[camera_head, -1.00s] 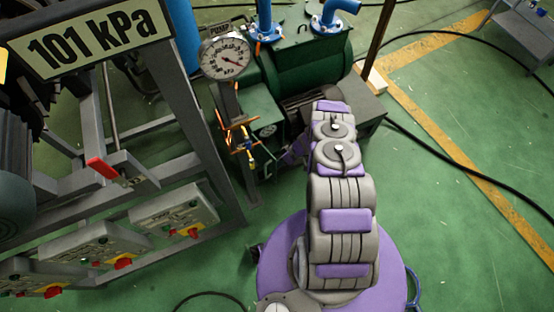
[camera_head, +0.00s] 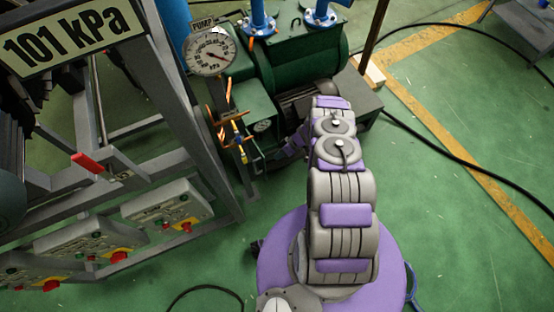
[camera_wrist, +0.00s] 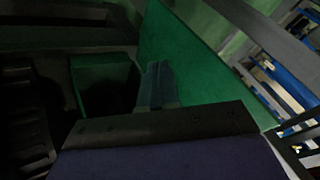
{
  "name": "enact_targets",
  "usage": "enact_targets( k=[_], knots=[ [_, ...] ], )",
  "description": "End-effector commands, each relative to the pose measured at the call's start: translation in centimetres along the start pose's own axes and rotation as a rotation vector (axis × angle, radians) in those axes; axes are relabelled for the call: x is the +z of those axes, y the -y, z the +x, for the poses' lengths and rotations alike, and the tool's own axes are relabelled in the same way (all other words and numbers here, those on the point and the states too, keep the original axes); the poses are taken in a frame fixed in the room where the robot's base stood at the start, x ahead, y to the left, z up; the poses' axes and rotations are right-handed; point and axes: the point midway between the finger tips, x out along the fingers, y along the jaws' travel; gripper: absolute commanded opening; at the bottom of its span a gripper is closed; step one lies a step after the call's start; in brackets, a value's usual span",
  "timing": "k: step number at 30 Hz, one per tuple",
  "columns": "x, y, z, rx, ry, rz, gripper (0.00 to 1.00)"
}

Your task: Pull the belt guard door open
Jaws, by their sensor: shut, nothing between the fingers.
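A green guard housing (camera_head: 252,105) with a round label stands on the pump unit, left of my arm in the head view. In the wrist view, a flat green panel (camera_wrist: 190,50), seemingly the belt guard door, slants from upper left to lower right. A green-edged box with a dark inside (camera_wrist: 103,85) is left of it. My gripper (camera_wrist: 157,72) is shut and empty, its fingertips close beside the panel's left face; I cannot tell if they touch it. In the head view my arm hides most of the gripper. The door's handle and hinge cannot be made out.
A pressure gauge (camera_head: 210,53) and orange-and-yellow fittings (camera_head: 238,137) stand close left of the housing. A grey frame with switch boxes (camera_head: 165,208) fills the left. A grey block (camera_head: 352,101) is behind my arm. The green floor (camera_head: 455,235) at right is open; a black cable crosses it.

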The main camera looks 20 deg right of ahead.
Motion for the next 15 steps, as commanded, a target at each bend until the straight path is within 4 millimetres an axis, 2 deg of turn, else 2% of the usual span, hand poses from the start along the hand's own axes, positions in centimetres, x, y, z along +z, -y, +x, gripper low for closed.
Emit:
enact_targets(
  k=[1, 5, 15],
  knots=[
    [-0.2, 0.2, -1.1, 0.002, -0.001, 0.002, 0.00],
    [-0.1, 0.7, -2.6, 0.008, 0.003, 0.001, 0.00],
    [0.7, 1.1, -8.0, 0.000, -0.002, 0.000, 0.00]
  ],
)
